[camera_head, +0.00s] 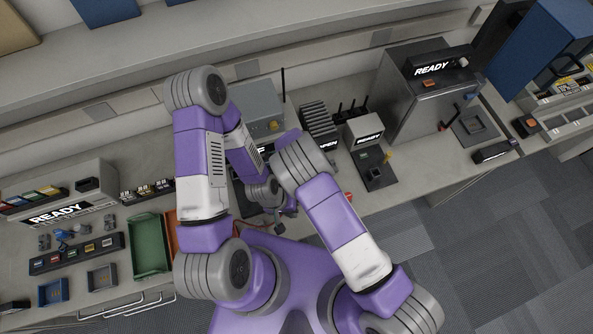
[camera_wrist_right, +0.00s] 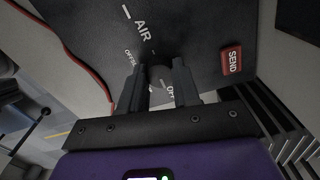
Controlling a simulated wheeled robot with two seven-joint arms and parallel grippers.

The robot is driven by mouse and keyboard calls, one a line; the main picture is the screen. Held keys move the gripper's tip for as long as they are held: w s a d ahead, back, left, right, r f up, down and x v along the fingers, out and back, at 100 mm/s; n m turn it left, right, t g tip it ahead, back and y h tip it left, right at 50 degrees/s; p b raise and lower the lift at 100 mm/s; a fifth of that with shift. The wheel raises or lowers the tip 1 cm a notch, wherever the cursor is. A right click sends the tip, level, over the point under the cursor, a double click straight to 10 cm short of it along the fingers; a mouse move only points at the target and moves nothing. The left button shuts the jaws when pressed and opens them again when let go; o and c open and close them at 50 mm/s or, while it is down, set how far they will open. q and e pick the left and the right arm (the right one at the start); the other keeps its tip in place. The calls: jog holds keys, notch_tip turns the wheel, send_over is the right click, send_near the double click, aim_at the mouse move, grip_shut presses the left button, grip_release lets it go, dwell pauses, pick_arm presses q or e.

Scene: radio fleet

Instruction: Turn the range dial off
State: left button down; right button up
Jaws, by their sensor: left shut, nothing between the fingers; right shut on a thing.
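In the right wrist view, a dark control panel (camera_wrist_right: 190,25) carries the printed word AIR, small OFF marks and a red SEND button (camera_wrist_right: 231,61). A dark round dial knob (camera_wrist_right: 161,74) sits on it. My right gripper (camera_wrist_right: 160,80) is shut on this knob, one finger on each side. The fingers cover part of the markings, so the dial's name and exact setting cannot be read. In the head view my arms hide the right gripper and most of this panel. My left gripper (camera_head: 281,222) is shut and empty, low in front of the bench edge.
A slotted black rack (camera_head: 319,127) stands right of the arms, with a READY unit (camera_head: 365,131) bearing antennas beside it. A grey box (camera_head: 260,105) stands behind. A green tray (camera_head: 149,246) lies to the left. A red cable (camera_wrist_right: 75,55) runs beside the panel.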

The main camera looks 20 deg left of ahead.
dwell(0.4)
jog(key=o, duration=1.1)
jog(key=shift+c, duration=0.2)
notch_tip(320, 180, up, 8)
jog(key=shift+f, duration=0.15)
